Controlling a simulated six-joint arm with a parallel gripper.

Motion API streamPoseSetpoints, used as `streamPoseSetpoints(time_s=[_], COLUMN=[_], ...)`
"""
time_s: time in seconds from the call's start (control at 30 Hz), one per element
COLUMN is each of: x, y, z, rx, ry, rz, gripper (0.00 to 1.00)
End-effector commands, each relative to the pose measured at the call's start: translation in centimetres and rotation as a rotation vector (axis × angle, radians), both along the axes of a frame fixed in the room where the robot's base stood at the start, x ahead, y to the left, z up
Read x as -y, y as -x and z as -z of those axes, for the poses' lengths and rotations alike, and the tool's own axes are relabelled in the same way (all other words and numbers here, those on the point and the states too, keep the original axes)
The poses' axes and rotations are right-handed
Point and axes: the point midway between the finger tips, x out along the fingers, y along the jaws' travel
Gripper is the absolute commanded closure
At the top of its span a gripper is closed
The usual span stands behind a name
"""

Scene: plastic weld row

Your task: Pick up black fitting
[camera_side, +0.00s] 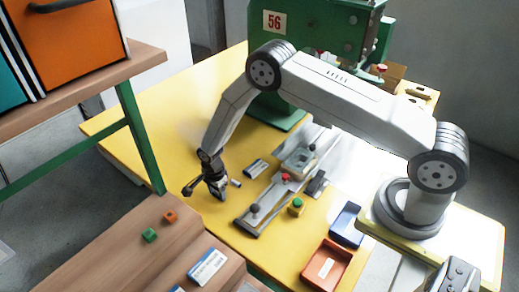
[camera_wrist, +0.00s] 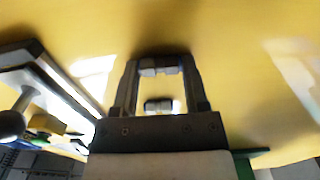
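My gripper (camera_side: 214,190) points down low over the yellow table, left of the fixture in the side view. In the wrist view, the two fingers of my gripper (camera_wrist: 160,66) run up the picture, and their grey tips are close together. I cannot tell whether anything is held between them. A small dark piece with pale sides (camera_wrist: 158,106) shows between the fingers, nearer the palm; I cannot tell if it is the black fitting. A small grey cylindrical piece (camera_side: 236,183) lies just right of my gripper in the side view. No black fitting is clearly identifiable.
A metal rail fixture (camera_side: 262,205) with knobs stands right of my gripper. A dark-and-white block (camera_side: 256,168) lies behind. A green press (camera_side: 280,115), orange tray (camera_side: 326,264) and blue tray (camera_side: 346,224) stand around. A wooden bench (camera_side: 150,240) borders the left. Yellow table behind is clear.

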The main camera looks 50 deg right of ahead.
Motion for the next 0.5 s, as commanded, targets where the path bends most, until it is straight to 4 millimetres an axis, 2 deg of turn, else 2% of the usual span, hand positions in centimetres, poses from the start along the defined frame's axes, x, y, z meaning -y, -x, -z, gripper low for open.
streamPoseSetpoints(time_s=[0.5], x=[0.0], y=[-0.02], z=[-0.66], rx=[0.0], ry=[0.0], rz=[0.0], gripper=[0.98])
